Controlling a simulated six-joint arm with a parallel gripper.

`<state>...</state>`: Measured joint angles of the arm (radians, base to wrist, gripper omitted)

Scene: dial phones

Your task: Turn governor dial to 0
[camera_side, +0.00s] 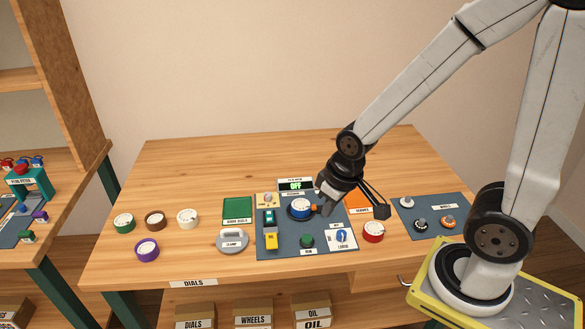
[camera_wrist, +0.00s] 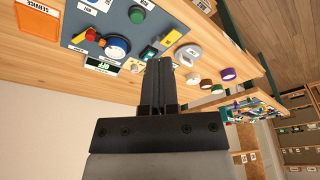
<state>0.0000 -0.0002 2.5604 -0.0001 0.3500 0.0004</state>
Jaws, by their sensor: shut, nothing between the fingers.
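A large blue dial (camera_side: 300,207) with a pale face sits in the middle of the dark panel (camera_side: 281,243), and an orange part (camera_side: 316,209) shows at its right side. The blue dial also shows in the wrist view (camera_wrist: 117,47). I cannot read a governor label or the dial's numbers. A small display (camera_side: 296,184) behind it reads OFF.
The panel also bears a green knob (camera_side: 306,241), a blue knob (camera_side: 341,236) and a yellow switch (camera_side: 270,240). A grey clamp (camera_side: 232,238) and several loose dials lie left. A red dial (camera_side: 373,232) and a second panel (camera_side: 431,229) are right. The table's back is clear.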

